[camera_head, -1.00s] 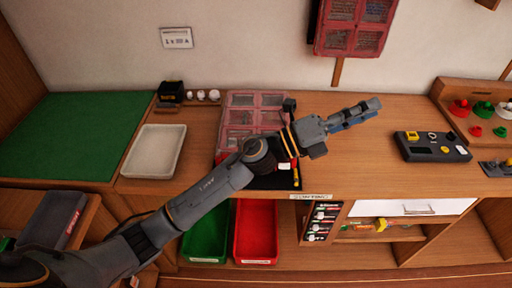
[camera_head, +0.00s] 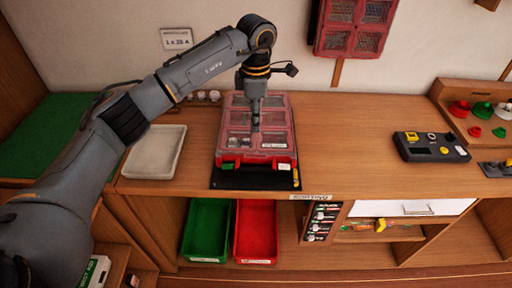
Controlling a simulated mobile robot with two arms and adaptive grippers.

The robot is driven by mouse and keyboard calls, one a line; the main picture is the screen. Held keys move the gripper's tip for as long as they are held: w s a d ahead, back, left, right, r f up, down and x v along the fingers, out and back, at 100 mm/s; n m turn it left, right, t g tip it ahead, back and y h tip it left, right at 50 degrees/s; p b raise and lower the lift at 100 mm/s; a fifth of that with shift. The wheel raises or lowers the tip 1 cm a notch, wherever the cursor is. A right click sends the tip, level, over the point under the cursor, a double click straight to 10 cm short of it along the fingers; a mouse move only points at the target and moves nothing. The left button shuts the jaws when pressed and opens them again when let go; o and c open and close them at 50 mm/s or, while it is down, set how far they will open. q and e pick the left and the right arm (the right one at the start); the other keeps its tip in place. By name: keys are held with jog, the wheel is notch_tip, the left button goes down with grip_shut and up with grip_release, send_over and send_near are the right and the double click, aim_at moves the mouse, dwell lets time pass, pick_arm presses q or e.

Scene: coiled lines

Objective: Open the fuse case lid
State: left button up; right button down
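The fuse case (camera_head: 284,130) is a red case with a clear, compartmented lid, lying on the bench in the middle of the head view. Its lid looks closed, and small things show through it. A green piece (camera_head: 228,166) sits at its front left edge. My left gripper (camera_head: 256,128) points down over the middle of the case and covers part of the lid. Its fingers show as one narrow shape, so I cannot tell whether they are open or whether they touch the lid. My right gripper is not in view.
A black mat (camera_head: 240,180) lies under the case. A white tray (camera_head: 154,152) stands to its left. A green bin (camera_head: 206,230) and a red bin (camera_head: 256,230) stand below. A dark control box (camera_head: 432,147) is at right. The bench between is clear.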

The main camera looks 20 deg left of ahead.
aim_at(256, 154)
pick_arm(q)
notch_tip(256, 154, down, 11)
jog(key=p, duration=0.3)
jog(key=shift+f, duration=0.45)
grip_shut()
